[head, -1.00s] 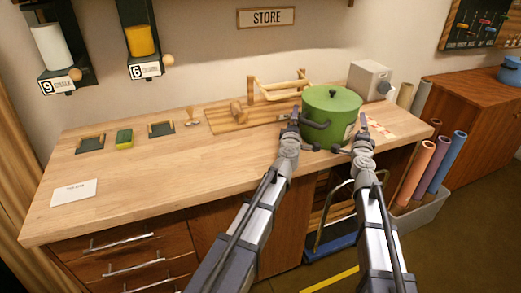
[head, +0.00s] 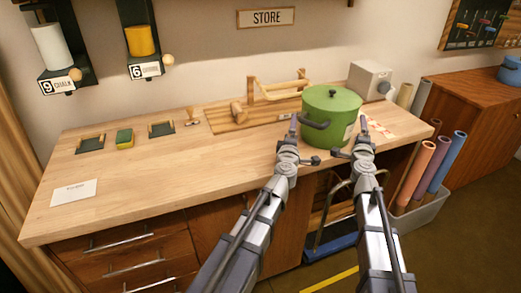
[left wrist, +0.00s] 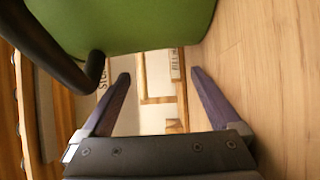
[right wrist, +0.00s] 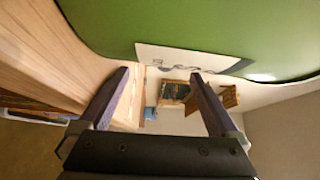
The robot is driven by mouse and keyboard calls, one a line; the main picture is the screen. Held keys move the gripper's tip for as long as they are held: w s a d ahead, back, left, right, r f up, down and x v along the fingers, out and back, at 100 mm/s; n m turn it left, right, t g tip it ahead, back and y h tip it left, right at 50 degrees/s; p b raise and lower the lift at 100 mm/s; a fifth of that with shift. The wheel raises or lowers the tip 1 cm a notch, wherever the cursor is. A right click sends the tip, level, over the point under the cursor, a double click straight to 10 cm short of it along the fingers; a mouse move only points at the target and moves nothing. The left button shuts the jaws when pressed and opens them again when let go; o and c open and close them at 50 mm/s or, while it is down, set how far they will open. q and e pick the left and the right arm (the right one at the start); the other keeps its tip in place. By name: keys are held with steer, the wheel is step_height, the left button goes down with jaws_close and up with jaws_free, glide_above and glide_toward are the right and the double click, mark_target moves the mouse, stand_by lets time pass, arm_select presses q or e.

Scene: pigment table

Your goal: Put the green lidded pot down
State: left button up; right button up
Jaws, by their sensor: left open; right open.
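The green lidded pot (head: 329,120) stands upright on the wooden bench at its right part, with its lid and dark knob on. Its dark left handle (head: 314,124) shows in the head view and in the left wrist view (left wrist: 60,55). My left gripper (head: 286,140) is open and empty, just in front and left of the pot. My right gripper (head: 352,143) is open and empty, in front and right of it. The pot's green side fills the top of the right wrist view (right wrist: 220,30), with a pale label on it. The right handle is hidden.
A wooden board (head: 235,118) and rack (head: 279,86) are behind left.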

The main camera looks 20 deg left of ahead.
steer(key=s, duration=0.6)
steer(key=shift+s, duration=0.15)
